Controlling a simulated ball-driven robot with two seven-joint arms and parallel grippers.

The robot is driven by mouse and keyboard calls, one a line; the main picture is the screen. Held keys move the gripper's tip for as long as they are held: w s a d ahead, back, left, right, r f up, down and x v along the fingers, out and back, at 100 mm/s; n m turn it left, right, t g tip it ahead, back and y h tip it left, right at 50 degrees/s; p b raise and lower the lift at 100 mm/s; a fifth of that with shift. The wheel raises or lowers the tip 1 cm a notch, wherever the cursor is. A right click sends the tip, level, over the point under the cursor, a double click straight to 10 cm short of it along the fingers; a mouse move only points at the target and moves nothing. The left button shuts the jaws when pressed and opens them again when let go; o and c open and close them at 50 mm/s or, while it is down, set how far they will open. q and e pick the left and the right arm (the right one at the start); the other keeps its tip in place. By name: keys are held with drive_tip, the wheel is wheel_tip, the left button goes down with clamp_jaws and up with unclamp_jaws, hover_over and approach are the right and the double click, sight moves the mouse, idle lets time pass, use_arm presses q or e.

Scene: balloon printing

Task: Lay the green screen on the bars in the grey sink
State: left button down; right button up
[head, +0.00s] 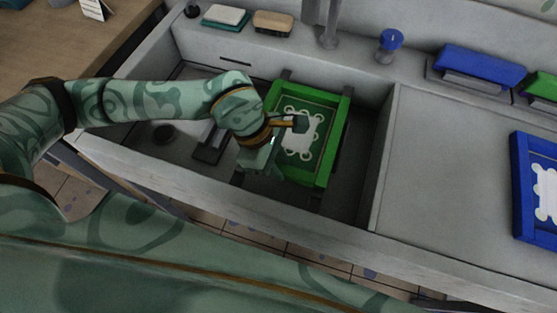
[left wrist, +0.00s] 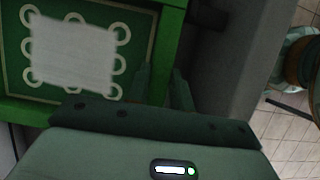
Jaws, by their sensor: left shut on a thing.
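The green screen (head: 327,153) is a green frame with a dark green mesh and a pale patch ringed by circles. It is in the grey sink (head: 372,165), over the dark bars (head: 286,75), whose ends show past its frame. Whether it rests fully on them I cannot tell. My left gripper (head: 274,171) is at the near left part of the frame. In the left wrist view its fingers (left wrist: 163,88) are shut on the frame's edge, and the screen (left wrist: 88,92) fills the upper left. The wrist hides the screen's left side in the head view. My right gripper is out of view.
A tap (head: 329,30) stands behind the sink. A blue-topped item (head: 390,42), a sponge (head: 273,22) and a blue block (head: 480,66) are along the back ledge. A blue screen (head: 519,187) is at the right. The counter (head: 440,165) between is clear.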

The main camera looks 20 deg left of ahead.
use_arm(q)
drive_tip(key=shift+f, duration=0.2)
drive_tip(key=c, duration=1.1)
unclamp_jaws()
drive_tip(key=shift+c, duration=0.2)
